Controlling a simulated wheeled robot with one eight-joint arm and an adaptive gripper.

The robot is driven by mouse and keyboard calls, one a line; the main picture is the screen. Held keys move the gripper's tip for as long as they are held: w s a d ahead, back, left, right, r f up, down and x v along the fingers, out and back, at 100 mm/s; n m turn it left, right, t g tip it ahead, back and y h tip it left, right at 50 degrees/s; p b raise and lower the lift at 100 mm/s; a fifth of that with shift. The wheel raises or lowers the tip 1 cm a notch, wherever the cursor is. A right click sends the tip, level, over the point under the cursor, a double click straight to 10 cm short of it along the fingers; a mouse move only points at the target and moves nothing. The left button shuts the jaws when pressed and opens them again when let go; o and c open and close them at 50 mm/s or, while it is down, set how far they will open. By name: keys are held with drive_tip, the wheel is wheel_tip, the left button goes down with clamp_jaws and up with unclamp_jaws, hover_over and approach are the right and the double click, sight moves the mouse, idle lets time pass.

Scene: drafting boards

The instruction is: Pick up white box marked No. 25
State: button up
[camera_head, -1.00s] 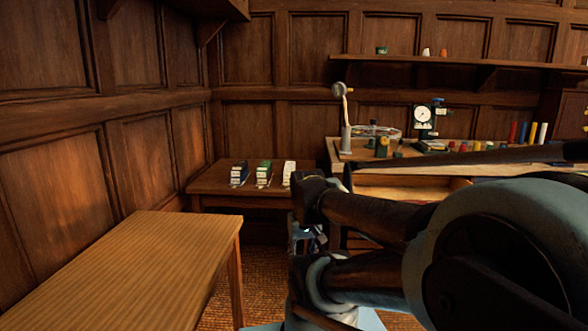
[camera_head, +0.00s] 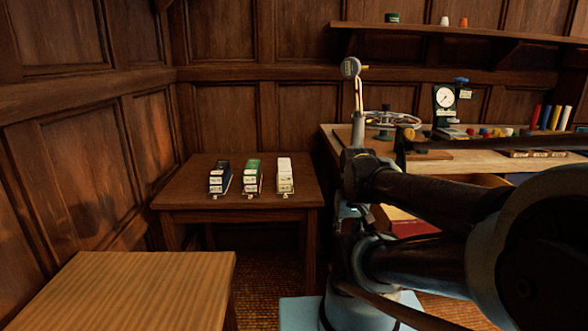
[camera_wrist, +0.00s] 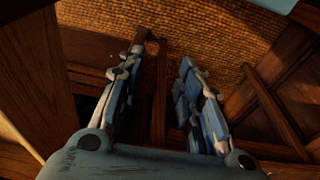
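Three short rows of small boxes stand on a dark wooden side table (camera_head: 200,196) in the head view. The left row is dark blue and white (camera_head: 219,177), the middle row is green and white (camera_head: 252,177), and the right row is white (camera_head: 285,176). Their labels are too small to read, so I cannot tell which box is No. 25. My gripper (camera_wrist: 160,68) shows in the wrist view with its two fingers apart and nothing between them. No boxes show in the wrist view.
A light wooden table (camera_head: 130,285) stands in the left foreground. A workbench (camera_head: 470,157) with a dial gauge (camera_head: 444,98) and coloured cylinders is at the right. A wall shelf (camera_head: 460,36) holds small items. Brown woven floor (camera_head: 265,285) lies between the tables.

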drive_tip(key=shift+w, duration=0.4)
